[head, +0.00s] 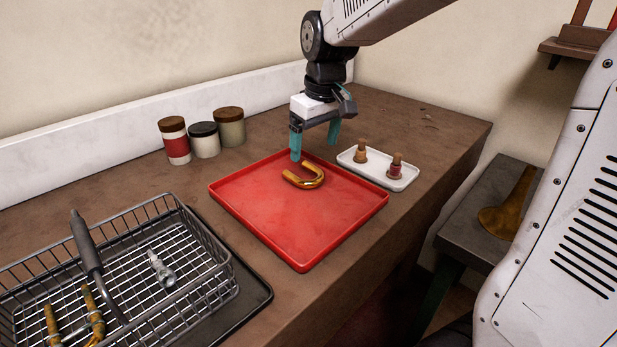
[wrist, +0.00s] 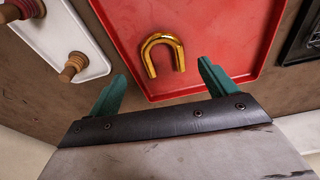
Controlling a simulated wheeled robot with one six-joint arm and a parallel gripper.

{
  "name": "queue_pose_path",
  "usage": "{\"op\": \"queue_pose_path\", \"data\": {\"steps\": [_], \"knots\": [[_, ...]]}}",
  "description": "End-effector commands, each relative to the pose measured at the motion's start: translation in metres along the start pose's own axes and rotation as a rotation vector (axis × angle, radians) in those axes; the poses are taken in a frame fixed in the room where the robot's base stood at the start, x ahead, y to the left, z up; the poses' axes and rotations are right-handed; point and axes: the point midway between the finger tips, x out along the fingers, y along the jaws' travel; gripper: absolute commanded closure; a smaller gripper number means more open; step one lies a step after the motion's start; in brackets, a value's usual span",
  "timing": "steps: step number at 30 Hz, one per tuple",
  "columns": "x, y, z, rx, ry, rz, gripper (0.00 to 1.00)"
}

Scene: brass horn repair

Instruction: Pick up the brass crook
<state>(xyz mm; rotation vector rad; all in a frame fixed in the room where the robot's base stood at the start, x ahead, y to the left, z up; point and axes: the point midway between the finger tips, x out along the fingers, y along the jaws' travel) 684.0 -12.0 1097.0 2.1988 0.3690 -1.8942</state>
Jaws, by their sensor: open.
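The brass crook (head: 305,177) is a shiny U-shaped tube lying flat on the red tray (head: 290,240), near the tray's back corner. In the wrist view the crook (wrist: 163,51) shows whole, its two ends pointing toward my gripper. My gripper (head: 314,147) has teal fingers spread apart with nothing between them. It is above the back edge of the tray, apart from the crook. In the wrist view the gripper's fingertips (wrist: 162,72) lie to either side of the line to the crook.
A wire basket (head: 225,279) with brass parts is at front left. A dark bench (head: 500,195) holds another brass piece.

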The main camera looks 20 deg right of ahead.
Motion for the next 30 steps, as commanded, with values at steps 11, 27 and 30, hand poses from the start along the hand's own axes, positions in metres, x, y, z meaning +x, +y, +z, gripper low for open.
{"op": "queue_pose_path", "data": {"steps": [11, 27, 30], "knots": [[0.041, 0.000, -0.007, -0.007, -0.002, -0.002, 0.16], [0.081, -0.002, -0.009, -0.006, 0.002, 0.000, 0.16], [0.080, -0.002, -0.009, -0.006, 0.001, 0.000, 0.38]]}}
